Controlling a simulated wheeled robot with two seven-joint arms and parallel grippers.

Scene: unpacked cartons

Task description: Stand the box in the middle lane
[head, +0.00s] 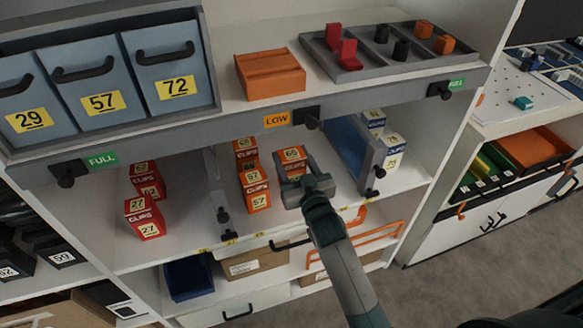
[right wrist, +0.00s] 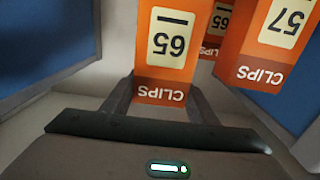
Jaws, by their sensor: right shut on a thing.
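An orange CLIPS box labelled 65 (head: 291,154) is between the fingers of my right gripper (head: 294,172). It looks upright, in the middle lane, to the right of a row of orange boxes (head: 254,180). I cannot tell whether its base touches the shelf. In the right wrist view the held box (right wrist: 165,50) appears upside down, with my right gripper's fingers (right wrist: 158,98) at both sides of its lower part. A neighbouring orange box labelled 57 (right wrist: 272,42) stands close beside it, apart. My left gripper is not in view.
A blue divider (head: 346,142) and white-blue boxes (head: 388,152) are at the right. The upper shelf edge (head: 230,118) runs above the lanes, with a LOW tag (head: 277,119) over the middle one.

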